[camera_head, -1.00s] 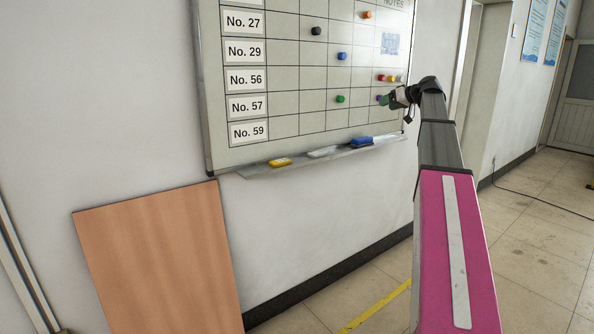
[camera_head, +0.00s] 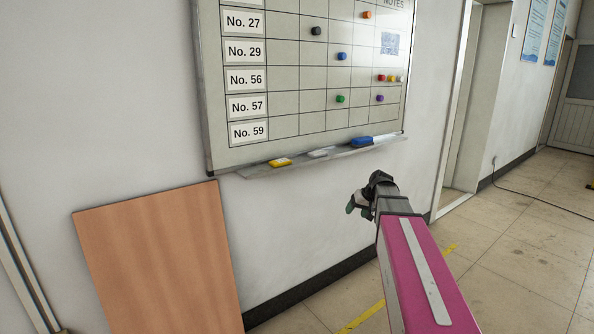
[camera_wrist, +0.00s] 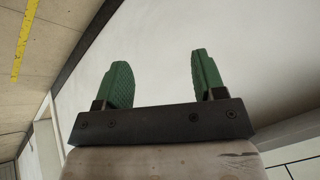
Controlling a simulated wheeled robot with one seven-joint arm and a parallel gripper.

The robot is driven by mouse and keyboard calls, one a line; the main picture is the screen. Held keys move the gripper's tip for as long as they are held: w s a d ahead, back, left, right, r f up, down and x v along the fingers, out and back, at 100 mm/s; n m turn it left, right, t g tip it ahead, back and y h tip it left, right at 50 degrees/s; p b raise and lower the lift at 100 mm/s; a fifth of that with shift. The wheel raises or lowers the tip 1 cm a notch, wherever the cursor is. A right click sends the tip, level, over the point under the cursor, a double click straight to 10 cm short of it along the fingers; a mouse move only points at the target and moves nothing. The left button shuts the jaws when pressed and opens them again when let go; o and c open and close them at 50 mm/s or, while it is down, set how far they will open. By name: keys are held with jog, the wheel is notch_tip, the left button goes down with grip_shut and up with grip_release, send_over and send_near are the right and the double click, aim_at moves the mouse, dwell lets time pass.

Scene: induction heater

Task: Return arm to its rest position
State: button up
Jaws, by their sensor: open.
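My gripper (camera_head: 357,209) is at the end of my arm, below the whiteboard's tray and in front of the white wall. In the wrist view, its two green fingers (camera_wrist: 157,80) stand apart with nothing between them. The wall and floor show behind them, tilted. The whiteboard (camera_head: 290,100) hangs on the wall with several coloured magnets on its grid. My gripper is clear of the board and of the tray.
The tray (camera_head: 255,172) under the board holds a yellow eraser (camera_head: 280,162), a pale item and a blue eraser (camera_head: 362,142). A wooden panel (camera_head: 160,260) leans on the wall at lower left. Open floor (camera_head: 510,235) lies to the right, beside a doorway.

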jog(key=s+a+f+g+h, duration=0.2)
jog(key=s+f, duration=0.7)
jog(key=s, duration=0.3)
jog(key=s+a+f+m+g+h, duration=0.1)
jog(key=s+a+f+g+h, duration=0.1)
jog(key=s+f, duration=0.8)
jog(key=shift+s+a, duration=0.45)
jog(key=shift+s, duration=0.4)
